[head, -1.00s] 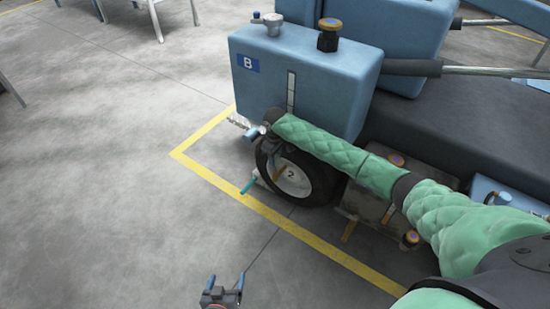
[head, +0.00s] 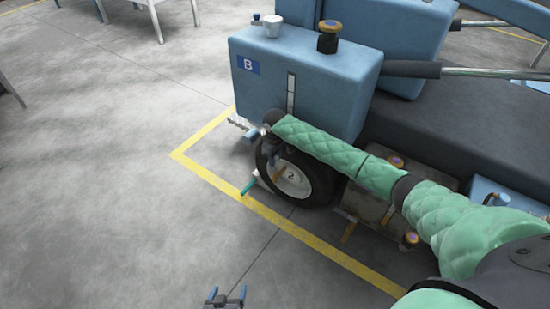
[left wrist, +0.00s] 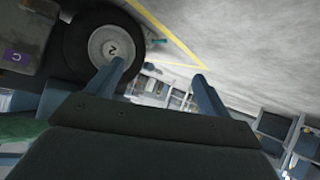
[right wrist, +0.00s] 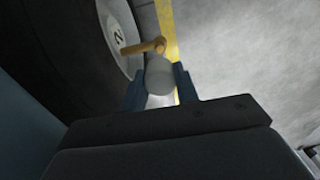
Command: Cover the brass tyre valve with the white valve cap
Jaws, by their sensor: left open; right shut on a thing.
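My right gripper (right wrist: 160,90) is shut on the white valve cap (right wrist: 160,76), which looks shaded grey and rounded in the right wrist view. The brass tyre valve (right wrist: 143,46) juts from the wheel hub (right wrist: 118,35) marked 2, just beyond the cap. The two nearly overlap in this view, and I cannot tell whether they touch. In the head view my right gripper (head: 272,155) is at the upper left of the wheel (head: 293,180); cap and valve are not clear there. My left gripper (head: 226,298) is open and empty over the floor, its fingers apart in the left wrist view (left wrist: 160,85).
A blue tank (head: 300,80) marked B stands above the wheel. A teal stick-like piece (head: 249,186) is beside the wheel. A yellow floor line (head: 290,227) runs past it. Dirty boxes with brass-coloured fittings (head: 375,210) sit right of the wheel. Open floor lies left.

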